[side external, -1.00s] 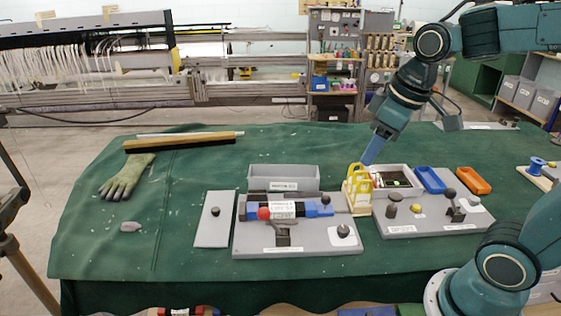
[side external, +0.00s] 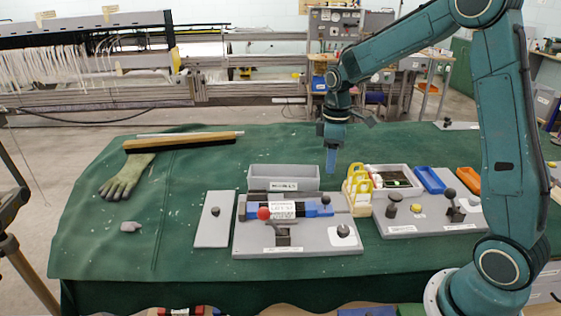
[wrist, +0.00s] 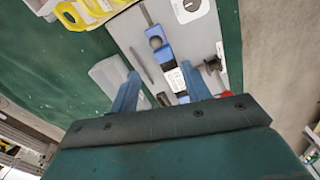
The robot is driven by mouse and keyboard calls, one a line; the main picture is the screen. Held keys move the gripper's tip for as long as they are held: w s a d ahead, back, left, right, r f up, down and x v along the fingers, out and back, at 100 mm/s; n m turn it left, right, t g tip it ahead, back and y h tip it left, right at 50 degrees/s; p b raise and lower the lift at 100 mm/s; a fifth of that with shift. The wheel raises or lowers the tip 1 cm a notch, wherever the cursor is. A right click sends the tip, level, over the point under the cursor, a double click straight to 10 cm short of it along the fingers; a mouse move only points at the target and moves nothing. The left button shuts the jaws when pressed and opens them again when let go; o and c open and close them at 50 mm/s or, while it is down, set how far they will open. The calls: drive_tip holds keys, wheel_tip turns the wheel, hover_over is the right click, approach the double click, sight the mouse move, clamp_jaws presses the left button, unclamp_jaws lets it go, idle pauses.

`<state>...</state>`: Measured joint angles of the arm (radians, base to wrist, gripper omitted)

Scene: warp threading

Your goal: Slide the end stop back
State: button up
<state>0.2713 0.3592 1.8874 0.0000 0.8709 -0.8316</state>
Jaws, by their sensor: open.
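A grey fixture plate (side external: 300,239) on the green cloth carries a blue slide unit with a white label (side external: 284,209). At its right end is a blue block with a dark knob (side external: 325,203), which looks like the end stop; the block also shows in the wrist view (wrist: 164,53). A red ball knob (side external: 263,213) is at the left end of the unit. My gripper (side external: 331,163) hangs above the back of the fixture, pointing down, apart from it. In the wrist view my two blue fingers (wrist: 160,72) are spread and empty, with the slide unit seen between and beyond them.
A grey bin (side external: 283,184) stands behind the fixture. Yellow racks (side external: 357,184) stand close at its right, near a second grey fixture (side external: 420,228). A flat grey plate (side external: 214,222) lies at left. A glove (side external: 126,178) and a brush (side external: 180,142) lie farther left.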

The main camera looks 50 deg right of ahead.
sight(326, 196)
drive_tip(key=shift+w+d+f, duration=0.2)
drive_tip(key=shift+d+f, duration=0.05)
drive_tip(key=shift+f, duration=0.2)
drive_tip(key=shift+w+d+f, duration=0.2)
drive_tip(key=shift+d+f, duration=0.05)
drive_tip(key=shift+f, duration=0.15)
drive_tip(key=shift+f, duration=0.15)
drive_tip(key=shift+f, duration=6.75)
clamp_jaws()
drive_tip(key=shift+s+d, duration=2.2)
drive_tip(key=shift+s, duration=0.05)
unclamp_jaws()
